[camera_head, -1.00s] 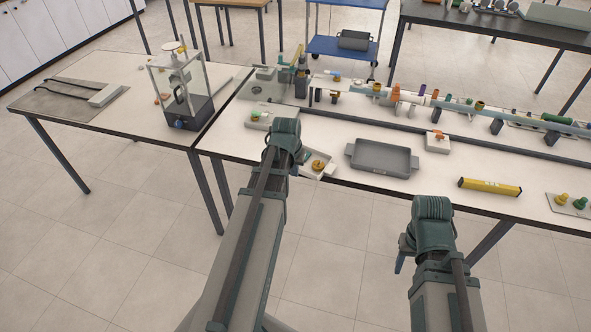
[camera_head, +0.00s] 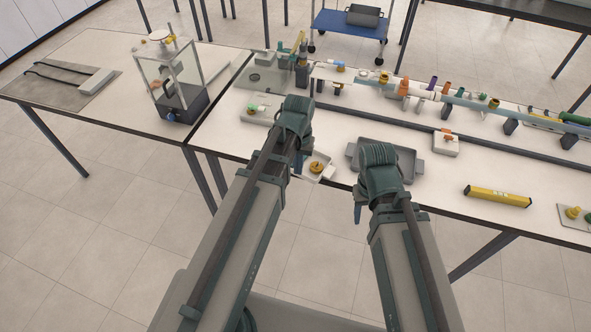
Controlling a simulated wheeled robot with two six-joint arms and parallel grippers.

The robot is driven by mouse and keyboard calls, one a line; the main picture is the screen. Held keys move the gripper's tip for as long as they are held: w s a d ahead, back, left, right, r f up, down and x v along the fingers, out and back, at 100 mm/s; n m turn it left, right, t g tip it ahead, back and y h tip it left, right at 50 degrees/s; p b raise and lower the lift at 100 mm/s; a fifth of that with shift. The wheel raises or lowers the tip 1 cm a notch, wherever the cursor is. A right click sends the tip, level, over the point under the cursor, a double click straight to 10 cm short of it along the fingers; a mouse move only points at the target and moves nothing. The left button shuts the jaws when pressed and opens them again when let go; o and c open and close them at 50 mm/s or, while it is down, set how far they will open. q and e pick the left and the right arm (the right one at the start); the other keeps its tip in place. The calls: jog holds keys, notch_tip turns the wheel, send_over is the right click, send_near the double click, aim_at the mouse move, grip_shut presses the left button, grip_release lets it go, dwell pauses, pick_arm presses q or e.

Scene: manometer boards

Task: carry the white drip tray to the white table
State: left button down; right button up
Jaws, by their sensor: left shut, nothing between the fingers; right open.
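A grey tray with end handles (camera_head: 408,157), the only large tray on the bench, lies on the white-topped bench (camera_head: 345,127); it looks grey rather than white. My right wrist covers its front left part. My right gripper (camera_head: 359,198) is open and empty, pointing down near the bench's front edge in front of the tray. My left gripper (camera_head: 303,147) is shut and empty, left of the tray beside a small white dish (camera_head: 325,173) with a brass part; its fingertips are mostly hidden. A second white-topped table (camera_head: 110,128) adjoins the bench at left.
A glass-cased balance (camera_head: 180,92) and a grey mat (camera_head: 55,85) stand on the left table. A rail with coloured fittings (camera_head: 450,97) runs along the bench's back. A small white box (camera_head: 446,144) and a yellow level (camera_head: 497,196) lie right of the tray. A blue cart (camera_head: 345,24) stands behind.

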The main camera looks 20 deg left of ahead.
aim_at(304, 169)
pick_arm(q)
jog(key=w+f+b, duration=0.4)
jog(key=f+b, duration=0.5)
jog(key=f, duration=0.1)
jog(key=shift+b, duration=0.4)
jog(key=shift+w, duration=0.1)
jog(key=w, duration=0.6)
jog(key=shift+w+a, duration=0.15)
jog(key=shift+a, duration=0.05)
jog(key=shift+s, duration=0.25)
